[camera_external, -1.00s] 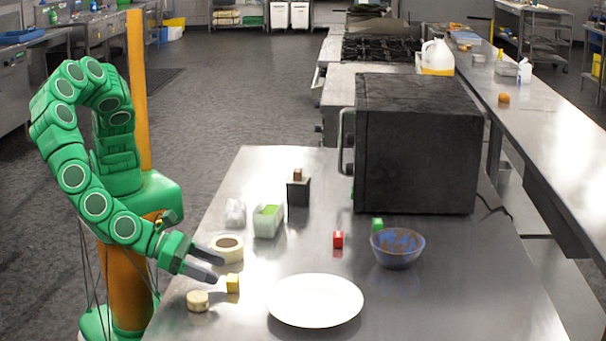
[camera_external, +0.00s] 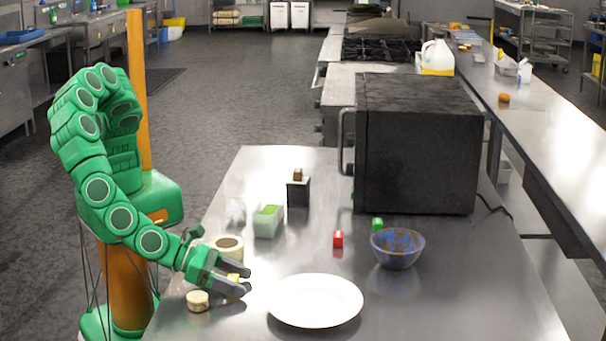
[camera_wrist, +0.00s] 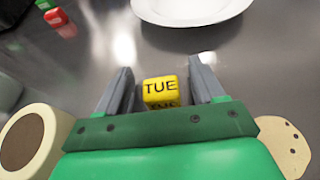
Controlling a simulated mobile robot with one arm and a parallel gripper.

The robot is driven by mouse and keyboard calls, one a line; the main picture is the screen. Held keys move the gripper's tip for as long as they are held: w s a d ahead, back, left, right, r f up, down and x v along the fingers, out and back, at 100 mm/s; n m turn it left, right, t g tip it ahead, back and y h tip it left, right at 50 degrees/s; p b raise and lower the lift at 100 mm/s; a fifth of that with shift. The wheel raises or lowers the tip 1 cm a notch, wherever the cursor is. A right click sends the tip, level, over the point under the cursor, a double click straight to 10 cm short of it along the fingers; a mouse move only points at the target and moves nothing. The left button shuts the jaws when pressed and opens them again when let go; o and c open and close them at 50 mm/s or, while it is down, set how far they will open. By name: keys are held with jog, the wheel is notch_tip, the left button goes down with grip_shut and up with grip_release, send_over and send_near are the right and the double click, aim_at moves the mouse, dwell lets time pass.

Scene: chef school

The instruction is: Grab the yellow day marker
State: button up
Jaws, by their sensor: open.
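The yellow day marker (camera_wrist: 160,90) is a small cube with "TUE" on it. In the wrist view it sits between the two open fingers of my gripper (camera_wrist: 162,88), nearer the left finger, with gaps visible on both sides. In the external view my gripper (camera_external: 246,281) is low over the steel table, and the yellow marker (camera_external: 233,279) is mostly hidden behind and between the fingers.
Red (camera_external: 338,239) and green (camera_external: 377,224) cubes, a bowl (camera_external: 397,248) and a black oven (camera_external: 418,145) stand farther off.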

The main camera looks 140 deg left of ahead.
jog(key=c, duration=1)
jog(key=shift+c, duration=0.2)
